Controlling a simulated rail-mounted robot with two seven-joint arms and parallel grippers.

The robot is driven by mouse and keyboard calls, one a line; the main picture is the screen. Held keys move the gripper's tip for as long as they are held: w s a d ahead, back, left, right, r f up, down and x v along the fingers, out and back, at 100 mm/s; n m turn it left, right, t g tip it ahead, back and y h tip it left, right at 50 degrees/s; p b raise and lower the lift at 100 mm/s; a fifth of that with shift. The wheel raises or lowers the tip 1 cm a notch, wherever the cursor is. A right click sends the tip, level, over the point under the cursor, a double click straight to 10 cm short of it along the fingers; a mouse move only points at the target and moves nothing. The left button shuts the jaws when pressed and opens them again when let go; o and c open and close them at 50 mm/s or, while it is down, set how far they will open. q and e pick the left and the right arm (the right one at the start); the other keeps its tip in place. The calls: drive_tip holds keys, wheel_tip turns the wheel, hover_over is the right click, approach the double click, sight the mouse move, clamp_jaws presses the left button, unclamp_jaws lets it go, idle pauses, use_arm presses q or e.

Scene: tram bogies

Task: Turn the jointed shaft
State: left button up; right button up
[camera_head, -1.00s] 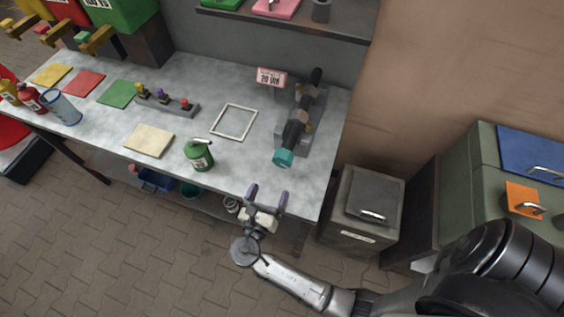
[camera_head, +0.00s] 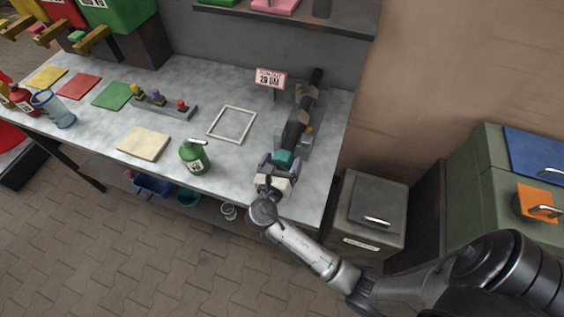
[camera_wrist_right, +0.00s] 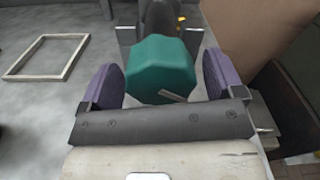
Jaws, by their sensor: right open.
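The jointed shaft (camera_head: 296,126) is dark and lies in a grey stand at the right end of the workbench. Its near end has a teal knob (camera_head: 283,158), which also shows in the right wrist view (camera_wrist_right: 161,70). My right gripper (camera_head: 279,163) is at the near end of the shaft. In the right wrist view its purple fingers (camera_wrist_right: 162,84) stand on either side of the teal knob, with a small gap showing at each side. The gripper is open. My left gripper is not in view.
A white square frame (camera_head: 232,124) lies left of the shaft. A green canister (camera_head: 194,157) stands near the bench's front edge. A pink-edged sign (camera_head: 271,78) stands behind the shaft. A grey bin (camera_head: 368,212) stands on the floor to the right.

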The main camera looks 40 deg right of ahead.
drive_tip(key=c, duration=0.9)
